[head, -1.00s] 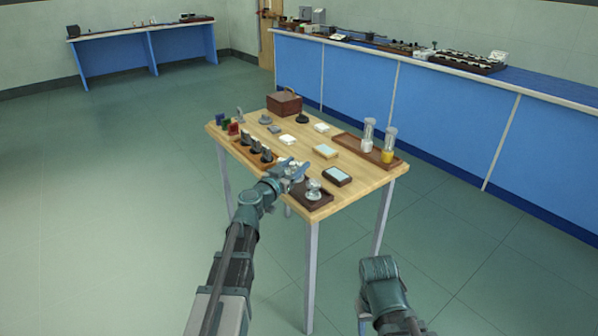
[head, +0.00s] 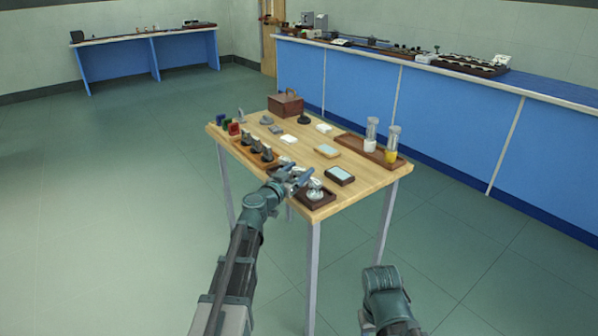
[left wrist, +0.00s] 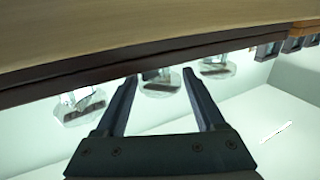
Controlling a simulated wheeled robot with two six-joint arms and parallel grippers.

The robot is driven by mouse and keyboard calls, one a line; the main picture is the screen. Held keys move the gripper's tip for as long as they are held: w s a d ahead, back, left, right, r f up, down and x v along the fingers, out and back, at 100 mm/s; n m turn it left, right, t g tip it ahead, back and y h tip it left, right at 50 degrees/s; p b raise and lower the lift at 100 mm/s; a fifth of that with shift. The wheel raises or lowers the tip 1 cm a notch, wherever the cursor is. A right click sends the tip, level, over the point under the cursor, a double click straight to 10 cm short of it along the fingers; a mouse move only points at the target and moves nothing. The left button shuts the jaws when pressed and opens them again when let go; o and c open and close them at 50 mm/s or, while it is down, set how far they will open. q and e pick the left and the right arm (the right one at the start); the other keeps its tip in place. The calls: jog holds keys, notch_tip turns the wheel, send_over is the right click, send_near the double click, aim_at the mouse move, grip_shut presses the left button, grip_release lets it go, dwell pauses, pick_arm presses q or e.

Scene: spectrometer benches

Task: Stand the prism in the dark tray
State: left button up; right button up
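The dark tray (head: 318,204) lies at the near edge of the wooden table, with clear glass pieces (head: 315,187) on it. I cannot tell which one is the prism. My left gripper (head: 297,176) is low over the tray's left part and hides some of it. In the left wrist view my left gripper (left wrist: 160,78) is open, with a clear glass piece (left wrist: 160,86) seen between its fingertips. Another glass piece (left wrist: 82,106) shows to the left and one (left wrist: 216,67) to the right. I cannot tell whether the fingers touch anything. My right gripper is not visible.
A brown rack (head: 243,151) with dark upright pieces stands left of the gripper. A dark-framed pad (head: 340,176) lies right of the tray. A brown tray (head: 350,141) with two cylinders and a brown box (head: 286,106) stand farther back. Bare tabletop (head: 365,184) lies at the right.

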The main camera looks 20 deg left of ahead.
pick_arm(q)
jog(key=shift+r+p, duration=0.3)
jog(key=v, duration=1.2)
jog(key=shift+f, duration=0.1)
jog(key=s+d+m+g+h+p, duration=0.1)
jog(key=s+d+g+p, duration=0.25)
jog(key=d, duration=0.35)
jog(key=s+d+m+g+h+p, duration=0.1)
jog(key=s+d+m+g+p, duration=0.15)
jog(key=d+p, duration=0.35)
jog(key=s+d+m+g+h+p, duration=0.1)
jog(key=s+d+g+p, duration=0.25)
jog(key=d, duration=0.45)
jog(key=s+r+n+g+y+p, duration=0.2)
jog(key=s+g+y+p, duration=0.2)
jog(key=s+p, duration=0.2)
jog(key=s+r+n+g+y+p, duration=0.1)
jog(key=s+g+y+p, duration=0.3)
jog(key=s, duration=0.5)
jog(key=shift+s+a+r+n+y+p, duration=0.2)
jog(key=shift+a+r+n+y+p, duration=0.4)
jog(key=shift+p, duration=0.55)
